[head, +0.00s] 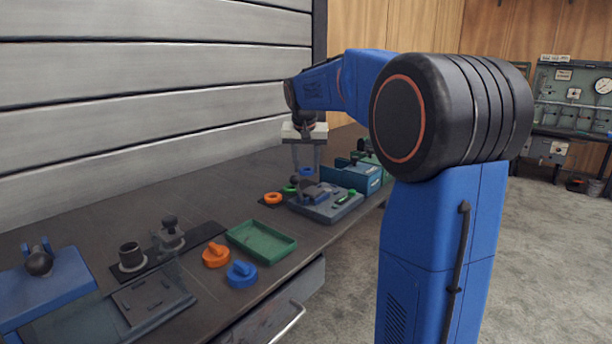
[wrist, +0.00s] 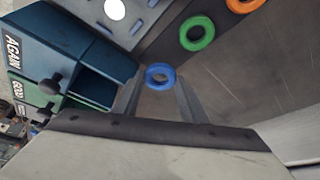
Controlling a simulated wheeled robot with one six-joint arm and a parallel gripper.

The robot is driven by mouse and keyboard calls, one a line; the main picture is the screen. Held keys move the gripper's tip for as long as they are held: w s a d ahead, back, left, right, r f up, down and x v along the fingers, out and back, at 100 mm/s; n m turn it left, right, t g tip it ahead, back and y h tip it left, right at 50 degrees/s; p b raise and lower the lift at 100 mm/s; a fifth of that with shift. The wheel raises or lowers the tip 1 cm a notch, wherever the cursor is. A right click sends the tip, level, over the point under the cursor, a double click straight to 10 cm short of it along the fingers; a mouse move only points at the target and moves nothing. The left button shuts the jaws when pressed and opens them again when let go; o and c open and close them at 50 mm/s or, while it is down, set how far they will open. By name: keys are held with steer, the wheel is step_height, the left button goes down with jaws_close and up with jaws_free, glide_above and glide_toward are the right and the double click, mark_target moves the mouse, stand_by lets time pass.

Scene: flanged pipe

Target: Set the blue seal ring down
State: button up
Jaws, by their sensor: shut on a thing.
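The blue seal ring (wrist: 160,77) is between the two fingertips of my gripper (wrist: 158,92) in the wrist view, and the gripper is shut on it. In the head view my gripper (head: 307,168) points down over the far part of the bench, near a grey fixture (head: 325,207). The ring is small and partly hidden by the fingers there. A green ring (wrist: 196,33) and an orange ring (wrist: 240,4) lie on a dark strip in the wrist view. The gap between the blue ring and the bench is hard to judge.
Blue and green bins (wrist: 75,60), labelled AGAIN and GOOD, stand left of my gripper in the wrist view. A green tray (head: 262,241), an orange cap (head: 215,255) and a blue cap (head: 241,274) sit nearer on the bench. Bare bench (wrist: 250,75) lies right of the ring.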

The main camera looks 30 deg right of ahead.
mark_target(306, 171)
steer(key=shift+f, duration=1.7)
steer(key=o, duration=0.7)
steer(key=shift+f, duration=0.1)
steer(key=shift+o, duration=0.2)
steer(key=v, duration=1.2)
